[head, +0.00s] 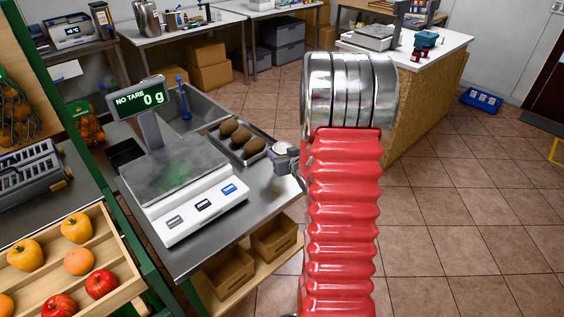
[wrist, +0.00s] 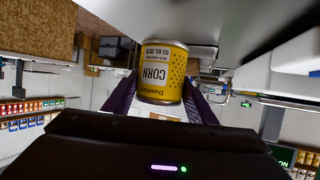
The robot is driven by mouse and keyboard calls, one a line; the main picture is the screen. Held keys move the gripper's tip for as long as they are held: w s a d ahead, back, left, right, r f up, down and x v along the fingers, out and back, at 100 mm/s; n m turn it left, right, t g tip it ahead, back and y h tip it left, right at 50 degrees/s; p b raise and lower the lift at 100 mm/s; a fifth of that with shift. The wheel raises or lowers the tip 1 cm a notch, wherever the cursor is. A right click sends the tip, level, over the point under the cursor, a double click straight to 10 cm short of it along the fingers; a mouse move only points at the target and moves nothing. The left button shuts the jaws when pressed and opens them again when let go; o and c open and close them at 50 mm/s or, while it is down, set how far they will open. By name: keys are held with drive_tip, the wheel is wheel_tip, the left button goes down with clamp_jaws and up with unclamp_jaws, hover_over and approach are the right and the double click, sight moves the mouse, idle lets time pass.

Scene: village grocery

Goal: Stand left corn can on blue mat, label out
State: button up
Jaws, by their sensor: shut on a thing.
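A yellow corn can (wrist: 162,72) shows in the wrist view, its dark CORN lettering upside down in the picture. My gripper (wrist: 160,103) is shut on it, with one purple finger on each side. In the head view my own red and silver arm hides most of the gripper; only a grey part with a pale round top shows at the arm's left edge, and I cannot tell whether that top is the can's. I see no blue mat and no second corn can in either view.
A white scale (head: 195,205) reading 0 g stands on the steel counter left of my arm. A tray (head: 222,140) of brown round items lies behind it. A fruit crate (head: 128,265) is at lower left.

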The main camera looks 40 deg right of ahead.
drive_tip(key=shift+f, duration=1.9)
drive_tip(key=shift+f, duration=0.1)
drive_tip(key=o, duration=1.2)
drive_tip(key=shift+o, duration=0.2)
drive_tip(key=shift+s, duration=0.25)
drive_tip(key=v, duration=1.1)
drive_tip(key=shift+s+a+r, duration=0.2)
drive_tip(key=shift+r, duration=0.05)
